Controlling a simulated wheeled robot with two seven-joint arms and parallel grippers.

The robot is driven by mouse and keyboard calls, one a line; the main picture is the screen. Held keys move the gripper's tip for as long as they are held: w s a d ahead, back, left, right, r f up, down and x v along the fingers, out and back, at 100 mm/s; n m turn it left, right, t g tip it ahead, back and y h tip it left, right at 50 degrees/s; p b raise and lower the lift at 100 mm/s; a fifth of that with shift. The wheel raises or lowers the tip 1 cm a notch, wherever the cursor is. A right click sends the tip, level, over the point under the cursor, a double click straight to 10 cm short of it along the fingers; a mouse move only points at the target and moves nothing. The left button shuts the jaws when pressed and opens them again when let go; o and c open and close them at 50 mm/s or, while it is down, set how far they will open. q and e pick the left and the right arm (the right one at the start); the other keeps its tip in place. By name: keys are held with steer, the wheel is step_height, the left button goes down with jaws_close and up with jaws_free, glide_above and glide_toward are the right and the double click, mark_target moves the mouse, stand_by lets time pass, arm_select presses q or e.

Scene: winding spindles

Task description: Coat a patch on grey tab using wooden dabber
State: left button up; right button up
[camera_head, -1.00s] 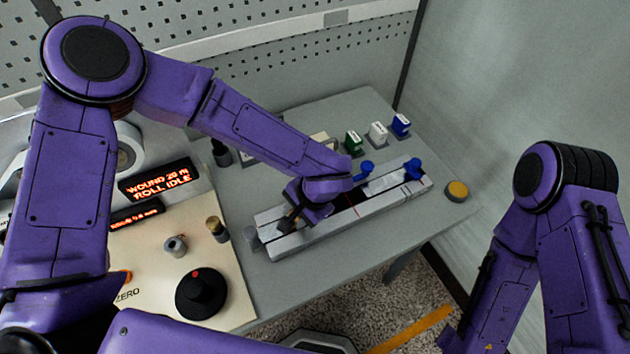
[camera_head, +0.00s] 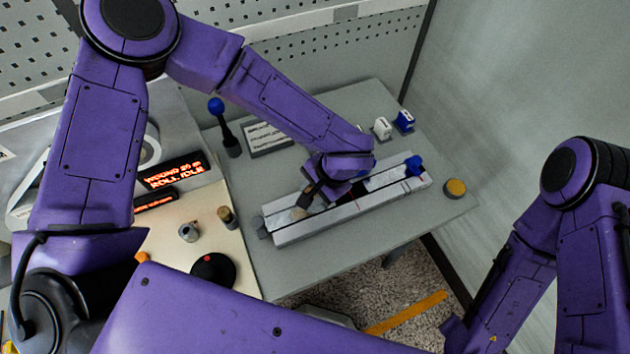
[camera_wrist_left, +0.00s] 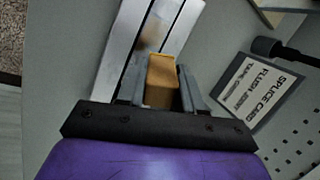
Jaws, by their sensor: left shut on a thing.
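My left gripper (camera_head: 308,198) is shut on the wooden dabber, a tan block that fills the space between the fingers in the left wrist view (camera_wrist_left: 161,78). In the head view the dabber's tan end (camera_head: 299,213) is low over the left part of the long pale splicing block (camera_head: 345,213). I cannot tell whether it touches. A grey piece (camera_head: 261,228) sticks out at the block's left end; I cannot tell if it is the grey tab. The wrist view shows a brownish smudge (camera_wrist_left: 151,38) on the strip beyond the dabber, perhaps a reflection. My right gripper is out of view.
A blue-knobbed black tool (camera_head: 229,135) stands beside a splice card (camera_head: 265,139) behind the block. White (camera_head: 382,128) and blue (camera_head: 404,121) items stand at the back right. A yellow button (camera_head: 456,187) is at the right. The grey table front (camera_head: 300,272) is clear.

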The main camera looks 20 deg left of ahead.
arm_select(q)
steer(key=shift+s+r, duration=0.1)
steer(key=shift+r, duration=1.25)
steer(key=shift+f, duration=0.1)
steer(key=shift+f+t+b, duration=0.3)
steer(key=shift+f+b, duration=0.05)
steer(key=shift+b, duration=0.05)
steer(key=shift+s+f+t, duration=0.1)
steer(key=shift+s+t, duration=0.1)
steer(key=shift+t, duration=0.2)
